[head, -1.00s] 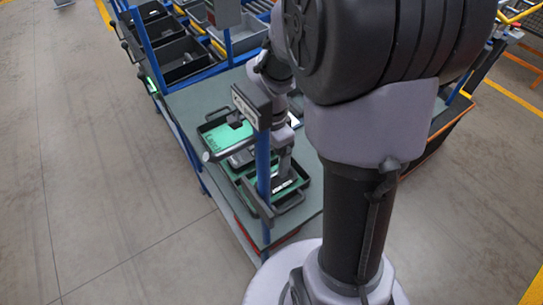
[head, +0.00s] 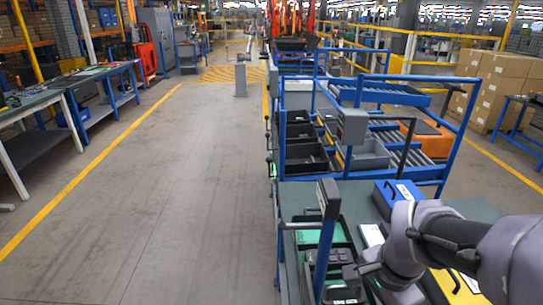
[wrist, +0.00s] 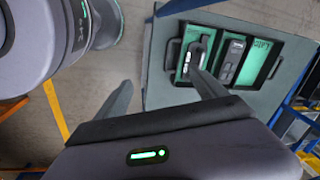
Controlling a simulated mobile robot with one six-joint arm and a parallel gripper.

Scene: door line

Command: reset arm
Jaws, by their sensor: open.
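My arm (head: 475,250) enters the head view from the lower right and bends over the workbench. My gripper (wrist: 161,77) shows in the wrist view with its two dark fingers spread and nothing between them. The bench top (wrist: 170,90) lies beyond the fingers, with a black tray (wrist: 181,84) on it. The right finger overlaps the near side of the tray in the picture; I see no contact. The tray has green inserts and dark handheld devices in it. In the head view the gripper's fingers are not clear.
A blue-framed rack with black bins (head: 300,150) and rollers stands behind the bench. A small display on a post (head: 328,198) rises beside the tray. A blue box (head: 398,195) lies at the bench's back right. The grey aisle floor (head: 190,190) on the left is clear.

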